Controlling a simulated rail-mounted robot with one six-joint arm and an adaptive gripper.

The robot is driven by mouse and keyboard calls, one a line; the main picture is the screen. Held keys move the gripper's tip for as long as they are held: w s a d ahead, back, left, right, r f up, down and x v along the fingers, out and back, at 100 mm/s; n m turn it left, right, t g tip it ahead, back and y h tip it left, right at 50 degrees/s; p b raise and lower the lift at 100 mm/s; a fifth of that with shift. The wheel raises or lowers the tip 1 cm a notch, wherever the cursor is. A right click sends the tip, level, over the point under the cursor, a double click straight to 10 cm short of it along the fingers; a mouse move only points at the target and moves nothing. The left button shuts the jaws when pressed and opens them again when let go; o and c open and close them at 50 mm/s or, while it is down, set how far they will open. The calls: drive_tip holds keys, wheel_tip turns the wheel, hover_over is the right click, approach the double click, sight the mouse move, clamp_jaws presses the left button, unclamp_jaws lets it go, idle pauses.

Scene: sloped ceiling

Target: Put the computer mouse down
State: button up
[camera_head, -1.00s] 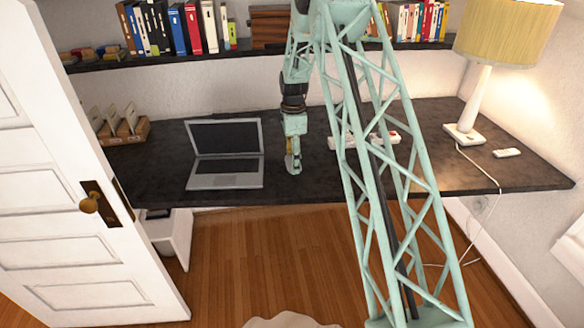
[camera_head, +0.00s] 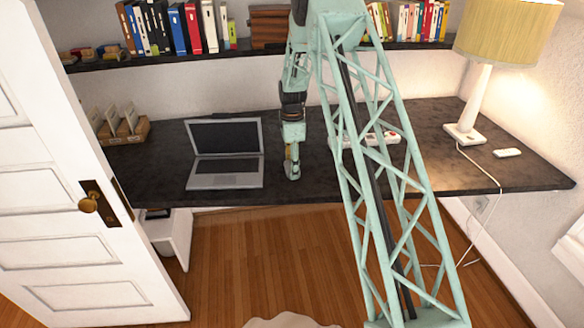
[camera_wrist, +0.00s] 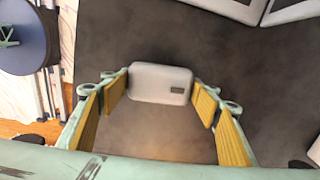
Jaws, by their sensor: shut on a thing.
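The computer mouse (camera_wrist: 160,83) is a pale grey, rounded block with a small dark rectangle at one end. In the wrist view it sits between the tips of my gripper (camera_wrist: 160,93), whose yellow-padded fingers are shut on it from both sides. In the head view my gripper (camera_head: 291,173) points down over the front part of the dark desk (camera_head: 330,184), just right of the laptop (camera_head: 224,181). The mouse is too small there to make out clearly. I cannot tell whether its underside touches the desk.
A power strip (camera_head: 383,138) lies behind my arm. A lamp (camera_head: 481,100) and a small white object (camera_head: 507,152) stand at the right. A card box (camera_head: 124,132) is at the back left. Bare desk surrounds my gripper, with its front edge close.

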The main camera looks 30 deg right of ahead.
drive_tip(key=shift+f, duration=0.1)
drive_tip(key=o, duration=0.9)
drive_tip(key=shift+r+p, duration=0.6)
drive_tip(key=shift+r, duration=5.5)
drive_tip(key=shift+r, duration=0.1)
